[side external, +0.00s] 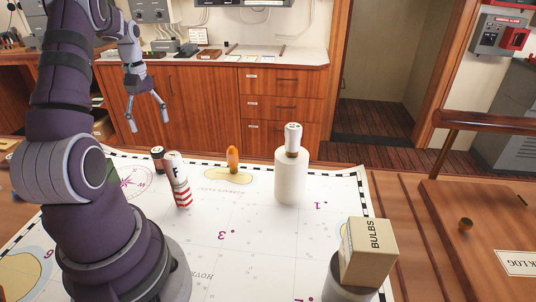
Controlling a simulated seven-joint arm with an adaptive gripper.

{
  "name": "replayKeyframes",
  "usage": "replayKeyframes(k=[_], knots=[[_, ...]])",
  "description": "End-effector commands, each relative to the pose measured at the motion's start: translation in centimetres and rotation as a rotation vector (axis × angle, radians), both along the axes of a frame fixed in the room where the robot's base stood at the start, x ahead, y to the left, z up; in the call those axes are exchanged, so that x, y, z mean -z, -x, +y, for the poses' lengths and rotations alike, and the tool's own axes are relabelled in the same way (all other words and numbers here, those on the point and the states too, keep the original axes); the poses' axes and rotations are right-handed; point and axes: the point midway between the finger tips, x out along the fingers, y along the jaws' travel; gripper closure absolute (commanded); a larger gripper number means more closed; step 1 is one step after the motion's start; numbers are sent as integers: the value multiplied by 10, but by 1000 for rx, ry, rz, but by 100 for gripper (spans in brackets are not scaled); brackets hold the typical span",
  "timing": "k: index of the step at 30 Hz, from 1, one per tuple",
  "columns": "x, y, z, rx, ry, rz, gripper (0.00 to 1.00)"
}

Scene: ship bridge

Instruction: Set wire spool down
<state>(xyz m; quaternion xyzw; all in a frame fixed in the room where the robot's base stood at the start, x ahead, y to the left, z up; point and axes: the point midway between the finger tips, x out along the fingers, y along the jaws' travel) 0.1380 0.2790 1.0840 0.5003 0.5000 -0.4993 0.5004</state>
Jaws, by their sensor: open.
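My gripper (148,123) hangs at the upper left with its two fingers spread. It is open and empty, above and behind the chart table. I cannot tell for sure which thing is the wire spool. A small dark brown cylinder (157,159) stands on the chart, partly behind a red-and-white striped canister (181,190) with a white top. A small white piece with a brown base (293,139) stands upright on a tall white cylinder (291,178). My gripper is apart from all of these.
An orange upright object (233,160) stands on the chart (250,240). At the front right a box marked BULBS (367,254) rests on a grey cylinder (344,294). The chart's middle is clear. A wooden counter (215,62) runs behind.

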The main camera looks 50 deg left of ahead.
Motion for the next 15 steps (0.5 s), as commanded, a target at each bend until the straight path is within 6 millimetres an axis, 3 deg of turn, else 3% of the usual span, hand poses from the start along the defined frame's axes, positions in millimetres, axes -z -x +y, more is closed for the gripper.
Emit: replayKeyframes(k=[5,8,12,15], knots=[[-20,-6,-5,28,-8,-11,37],[-42,-32,-34,178,-40,-59,37],[-81,-70,-120,574,-118,-172,37],[-97,-72,-187,898,-189,-250,37]])
